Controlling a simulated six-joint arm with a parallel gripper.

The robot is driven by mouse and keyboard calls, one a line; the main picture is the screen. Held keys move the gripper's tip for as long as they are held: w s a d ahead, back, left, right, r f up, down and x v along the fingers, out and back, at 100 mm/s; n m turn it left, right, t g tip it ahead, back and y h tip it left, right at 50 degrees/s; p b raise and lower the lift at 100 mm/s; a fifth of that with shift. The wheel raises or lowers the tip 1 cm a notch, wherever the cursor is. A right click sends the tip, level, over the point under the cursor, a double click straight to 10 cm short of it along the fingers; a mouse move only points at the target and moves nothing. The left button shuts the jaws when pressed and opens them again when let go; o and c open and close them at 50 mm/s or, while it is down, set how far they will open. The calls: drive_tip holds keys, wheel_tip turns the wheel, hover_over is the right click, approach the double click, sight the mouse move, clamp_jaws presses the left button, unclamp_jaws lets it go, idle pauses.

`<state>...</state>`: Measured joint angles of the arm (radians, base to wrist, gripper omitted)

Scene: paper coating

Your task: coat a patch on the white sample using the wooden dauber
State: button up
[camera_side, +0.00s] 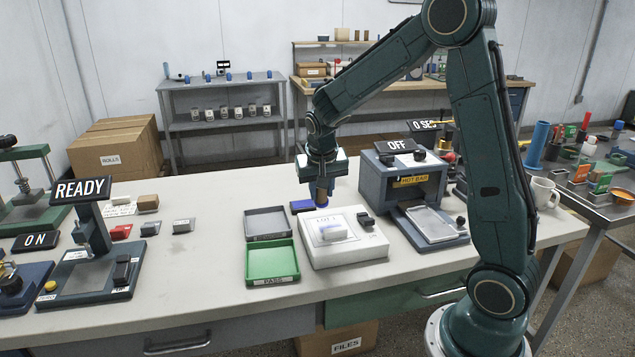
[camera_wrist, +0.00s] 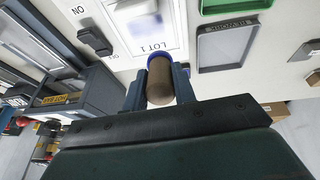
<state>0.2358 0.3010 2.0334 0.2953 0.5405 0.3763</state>
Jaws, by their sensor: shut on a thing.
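The wooden dauber (camera_wrist: 160,84) is upright between the fingers of my gripper (camera_side: 321,183), which is shut on it. A blue tip (camera_side: 321,204) shows at its lower end. It is over the back edge of the white station (camera_side: 375,248), near a dark blue pad (camera_side: 301,206); I cannot tell whether the tip touches anything. The white sample (camera_side: 333,231) lies on a sheet marked LOT 1 on the station, in front of the dauber.
A grey tray (camera_side: 268,236) and a green PASS tray (camera_side: 271,279) stand left of the station. A dark switch (camera_side: 366,220) is on the station's right side. The hot bar machine (camera_side: 374,180), signed OFF, stands behind right.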

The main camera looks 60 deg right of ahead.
drive_tip(key=shift+r, duration=0.85)
drive_tip(key=shift+w+f, duration=0.1)
drive_tip(key=shift+w+a+f+g, duration=0.15)
drive_tip(key=shift+w+f+g, duration=0.1)
drive_tip(key=shift+w, duration=0.2)
drive_tip(key=shift+w+a+f+g, duration=0.15)
drive_tip(key=shift+w+g, duration=0.1)
drive_tip(key=shift+w, duration=0.2)
drive_tip(key=shift+r, duration=0.1)
drive_tip(key=m+g, duration=0.1)
drive_tip(key=m, duration=0.2)
drive_tip(key=m+g, duration=0.1)
drive_tip(key=m, duration=0.2)
drive_tip(key=m+g, duration=0.1)
drive_tip(key=m, duration=0.2)
drive_tip(key=shift+r, duration=0.35)
